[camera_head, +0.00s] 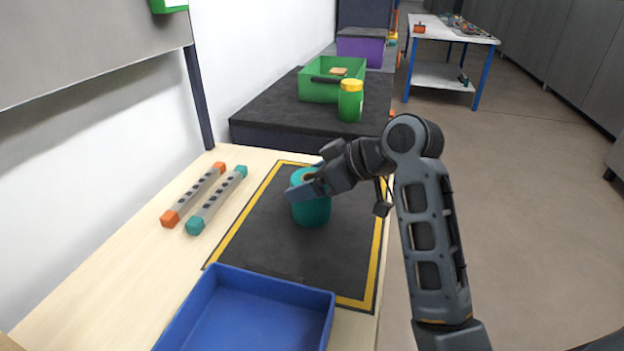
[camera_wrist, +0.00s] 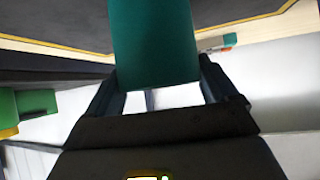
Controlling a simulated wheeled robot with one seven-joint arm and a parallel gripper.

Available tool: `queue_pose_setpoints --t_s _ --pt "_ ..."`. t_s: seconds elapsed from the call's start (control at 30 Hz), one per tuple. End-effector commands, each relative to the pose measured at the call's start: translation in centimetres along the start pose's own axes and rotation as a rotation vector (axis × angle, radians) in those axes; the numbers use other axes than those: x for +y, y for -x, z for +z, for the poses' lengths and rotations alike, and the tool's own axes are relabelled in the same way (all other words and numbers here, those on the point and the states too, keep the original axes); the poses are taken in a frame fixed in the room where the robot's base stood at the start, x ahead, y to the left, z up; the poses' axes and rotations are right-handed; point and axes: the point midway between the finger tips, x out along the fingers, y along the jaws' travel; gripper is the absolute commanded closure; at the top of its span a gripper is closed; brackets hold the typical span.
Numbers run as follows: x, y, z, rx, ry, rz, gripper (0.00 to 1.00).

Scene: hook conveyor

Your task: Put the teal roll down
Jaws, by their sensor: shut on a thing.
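The teal roll (camera_head: 311,209) is upright over the black mat with a yellow border (camera_head: 290,255). My gripper (camera_head: 306,187) reaches in from the right and is shut on the roll near its top. In the wrist view the teal roll (camera_wrist: 155,45) fills the space between the two fingers (camera_wrist: 160,88). The roll's lower end looks at or close to the mat; I cannot tell whether it touches. The fingers and wrist hide part of the roll's top.
A blue tray (camera_head: 255,318) stands at the mat's near edge. Two bars, one orange-ended (camera_head: 193,194) and one teal-ended (camera_head: 216,201), lie left of the mat. Behind are a green crate (camera_head: 316,92) and a yellow-lidded green jar (camera_head: 350,106). The mat around the roll is clear.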

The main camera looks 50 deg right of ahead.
Motion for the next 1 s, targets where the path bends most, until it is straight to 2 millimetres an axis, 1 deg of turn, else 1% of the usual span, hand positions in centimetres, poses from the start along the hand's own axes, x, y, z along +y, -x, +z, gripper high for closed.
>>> queue_pose_setpoints --t_s 0.17,0.2,0.3,0.33,0.57,0.67,0.77,1.0 --pt "0.0 -0.1 0.2 0.001 0.0 0.0 0.56" --pt "0.0 -0.1 0.2 0.0 0.0 0.0 0.11" --pt "0.0 -0.1 0.2 0.0 0.0 0.0 0.01" --pt "0.0 -0.1 0.2 0.0 0.0 0.0 0.0" --pt "0.0 0.0 0.1 0.001 0.0 0.0 0.0" --pt "0.1 0.5 -0.1 0.002 0.0 0.002 0.0" --pt "0.1 1.9 -0.1 0.003 0.0 0.003 0.0" --pt "0.1 6.9 -0.2 0.003 0.001 0.004 0.0"
